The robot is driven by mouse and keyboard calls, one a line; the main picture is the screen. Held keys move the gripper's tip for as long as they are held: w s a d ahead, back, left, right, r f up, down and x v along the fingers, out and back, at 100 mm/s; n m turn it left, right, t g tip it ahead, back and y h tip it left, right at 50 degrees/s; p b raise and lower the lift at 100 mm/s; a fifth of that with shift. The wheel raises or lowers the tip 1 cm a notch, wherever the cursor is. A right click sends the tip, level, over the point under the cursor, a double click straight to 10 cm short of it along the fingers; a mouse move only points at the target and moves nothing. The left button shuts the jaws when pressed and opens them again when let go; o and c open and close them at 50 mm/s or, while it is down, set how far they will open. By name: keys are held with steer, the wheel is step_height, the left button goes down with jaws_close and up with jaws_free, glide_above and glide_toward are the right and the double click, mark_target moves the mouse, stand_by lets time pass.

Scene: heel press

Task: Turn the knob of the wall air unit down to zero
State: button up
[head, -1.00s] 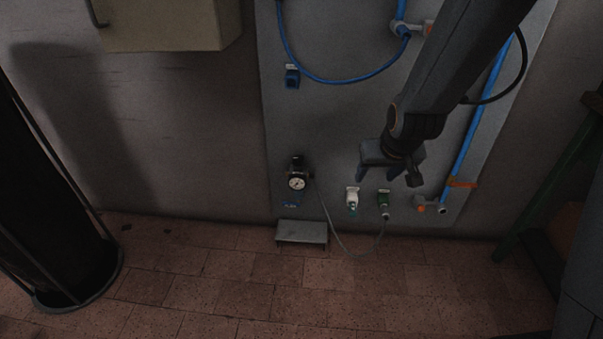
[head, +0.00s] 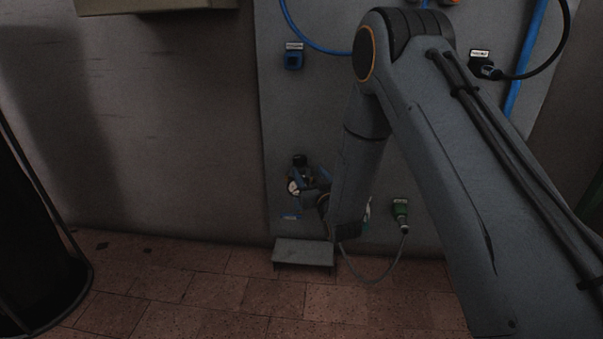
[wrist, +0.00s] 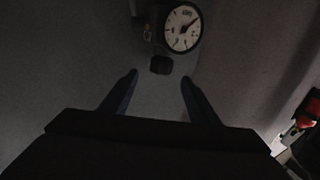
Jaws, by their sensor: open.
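The wall air unit is a dark regulator with a round white gauge (head: 294,187) on its front and a black knob (head: 299,160) on top. My gripper (head: 309,181) is at the unit from the right and partly covers its body. In the wrist view the gauge (wrist: 183,28) sits beyond the fingertips, its dark needle pointing to the upper right. My gripper (wrist: 158,79) is open there with nothing between its fingers. I cannot tell the knob in the wrist view, nor whether a finger touches the unit.
A small grey step (head: 303,252) stands below the unit at the wall. A blue fitting (head: 292,57) is above. A dark cylindrical stand (head: 35,250) is at left. A red part (wrist: 308,110) shows at right.

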mark_target(302, 163)
steer(key=shift+b+x, duration=1.3)
steer(key=shift+x, duration=2.7)
steer(key=shift+s, duration=0.1)
steer(key=c, duration=1)
